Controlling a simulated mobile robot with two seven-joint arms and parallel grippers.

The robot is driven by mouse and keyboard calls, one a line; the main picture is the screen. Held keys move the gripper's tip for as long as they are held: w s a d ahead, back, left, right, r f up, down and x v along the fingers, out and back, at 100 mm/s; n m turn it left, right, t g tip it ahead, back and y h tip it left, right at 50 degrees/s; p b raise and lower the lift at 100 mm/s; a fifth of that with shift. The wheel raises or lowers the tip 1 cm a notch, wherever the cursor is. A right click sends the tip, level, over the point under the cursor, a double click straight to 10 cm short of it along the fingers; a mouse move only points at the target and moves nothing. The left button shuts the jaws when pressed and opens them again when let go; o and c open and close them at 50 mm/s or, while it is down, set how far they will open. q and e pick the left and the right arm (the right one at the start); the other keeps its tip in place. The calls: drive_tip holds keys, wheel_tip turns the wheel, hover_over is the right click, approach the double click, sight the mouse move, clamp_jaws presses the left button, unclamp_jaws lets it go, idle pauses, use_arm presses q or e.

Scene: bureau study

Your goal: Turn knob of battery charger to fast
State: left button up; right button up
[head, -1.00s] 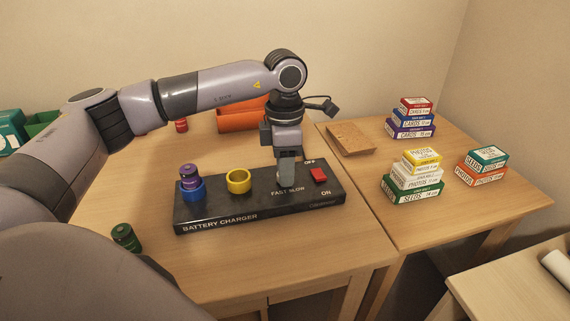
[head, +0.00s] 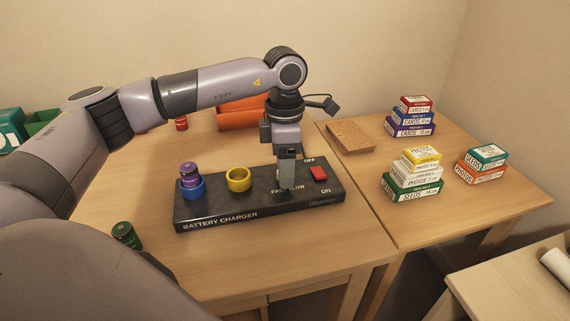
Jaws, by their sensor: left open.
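The black battery charger (head: 222,212) lies on the desk. It has a blue ring socket with a purple battery (head: 189,174) standing in it, a yellow ring socket (head: 238,180) that is empty, and a red switch (head: 319,173) between the OFF and ON labels. My left gripper (head: 285,184) points down over the charger at the FAST/SLOW label and is open. Its fingers are at the knob's place and hide most of the knob, so its setting cannot be told. My right gripper is not in view.
A green battery (head: 126,236) lies on the desk at the left front. An orange bin (head: 241,118) stands behind the arm. A brown board (head: 349,138) and stacked card, photo and seed boxes (head: 411,187) are on the right table.

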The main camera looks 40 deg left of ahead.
use_arm(q)
wheel_tip(320, 180, up, 7)
drive_tip(key=shift+w+a+r+p, duration=0.1)
drive_tip(key=shift+p, duration=0.35)
idle(0.4)
